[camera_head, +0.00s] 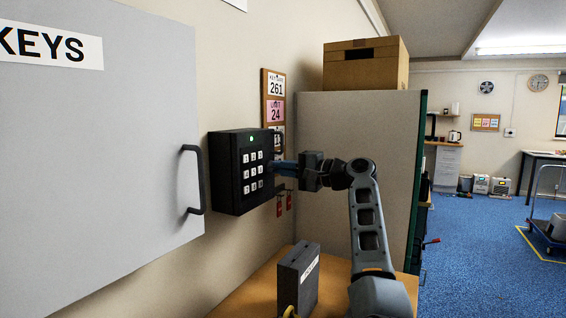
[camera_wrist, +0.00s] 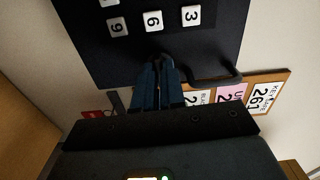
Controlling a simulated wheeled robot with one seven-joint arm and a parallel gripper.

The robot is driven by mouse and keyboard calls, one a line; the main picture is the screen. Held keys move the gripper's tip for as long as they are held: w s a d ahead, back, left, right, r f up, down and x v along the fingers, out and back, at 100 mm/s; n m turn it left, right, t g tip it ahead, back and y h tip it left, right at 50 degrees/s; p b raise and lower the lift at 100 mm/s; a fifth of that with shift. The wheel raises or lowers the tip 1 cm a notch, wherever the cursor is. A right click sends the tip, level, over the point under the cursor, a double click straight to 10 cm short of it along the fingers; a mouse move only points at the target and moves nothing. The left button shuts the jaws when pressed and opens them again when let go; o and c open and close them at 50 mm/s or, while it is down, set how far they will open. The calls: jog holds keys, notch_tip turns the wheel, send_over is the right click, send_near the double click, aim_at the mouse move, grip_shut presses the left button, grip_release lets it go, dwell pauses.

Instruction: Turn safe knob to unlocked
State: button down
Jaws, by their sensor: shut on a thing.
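The safe (camera_head: 230,172) is a black box on the wall with white number keys and a lit green light at its top. Its keypad face also shows in the wrist view (camera_wrist: 90,50). My gripper (camera_head: 276,167) reaches the right part of the safe's face from the right. In the wrist view, its blue fingers (camera_wrist: 158,68) are close together at the face, beside the keys. They are shut on the safe knob, which they hide almost fully; its turned position cannot be told. A dark bar handle (camera_wrist: 215,76) sits beside the fingers.
A grey cabinet door marked KEYS (camera_head: 95,150) with a black handle (camera_head: 193,180) stands left of the safe. A tag board (camera_head: 265,110) hangs behind it. A dark box (camera_head: 298,278) stands on the wooden top below. A tall cabinet (camera_head: 355,160) bears a carton (camera_head: 365,70).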

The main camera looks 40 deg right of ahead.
jog(key=shift+d+m, duration=0.15)
jog(key=shift+m, duration=0.15)
jog(key=c, duration=1.2)
grip_release()
jog(key=shift+s, duration=0.1)
jog(key=b+v, duration=0.1)
jog(key=v, duration=0.6)
jog(key=shift+s+d+b, duration=0.1)
jog(key=shift+s+b, duration=0.2)
jog(key=shift+b, duration=0.1)
jog(key=shift+s, duration=0.1)
